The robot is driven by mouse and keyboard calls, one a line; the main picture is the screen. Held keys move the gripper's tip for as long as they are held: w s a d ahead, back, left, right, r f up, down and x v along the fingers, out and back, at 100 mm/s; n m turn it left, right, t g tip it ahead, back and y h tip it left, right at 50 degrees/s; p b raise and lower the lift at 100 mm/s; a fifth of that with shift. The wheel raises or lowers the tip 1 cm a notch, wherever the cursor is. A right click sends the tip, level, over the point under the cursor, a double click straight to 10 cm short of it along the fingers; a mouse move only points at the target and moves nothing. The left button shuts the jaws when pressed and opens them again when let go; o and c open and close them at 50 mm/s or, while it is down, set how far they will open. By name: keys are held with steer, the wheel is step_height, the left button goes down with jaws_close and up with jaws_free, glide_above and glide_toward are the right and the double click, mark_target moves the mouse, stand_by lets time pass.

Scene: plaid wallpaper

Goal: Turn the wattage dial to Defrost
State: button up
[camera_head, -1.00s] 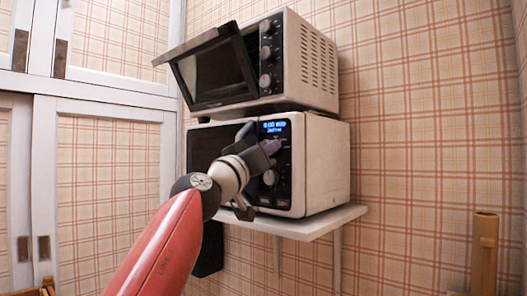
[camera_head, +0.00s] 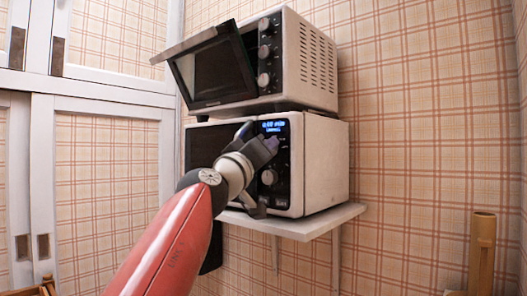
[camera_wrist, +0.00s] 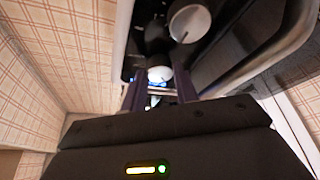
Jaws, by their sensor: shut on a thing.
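The white microwave (camera_head: 328,165) has a black front panel with a lit blue display (camera_head: 274,126) and two dials. The lower dial (camera_head: 269,177) is free and shows larger in the wrist view (camera_wrist: 189,24). The upper dial (camera_wrist: 159,74) sits between my fingertips. In the head view my gripper (camera_head: 264,140) covers that dial. In the wrist view my gripper (camera_wrist: 160,90) is shut on it, with the blue display just beyond. I cannot read the dial labels or the small display text, so I cannot tell the setting.
A toaster oven (camera_head: 313,60) with its door (camera_head: 212,72) tilted open stands on top of the microwave, above my gripper. A white shelf (camera_head: 318,221) carries both. White cabinets (camera_head: 105,95) stand at the left.

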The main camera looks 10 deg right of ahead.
steer(key=o, duration=1)
steer(key=shift+c, duration=0.2)
steer(key=b+v, duration=0.2)
steer(key=v, duration=0.5)
steer(key=shift+s+a, duration=0.2)
steer(key=shift+s, duration=0.1)
steer(key=shift+f, duration=0.1)
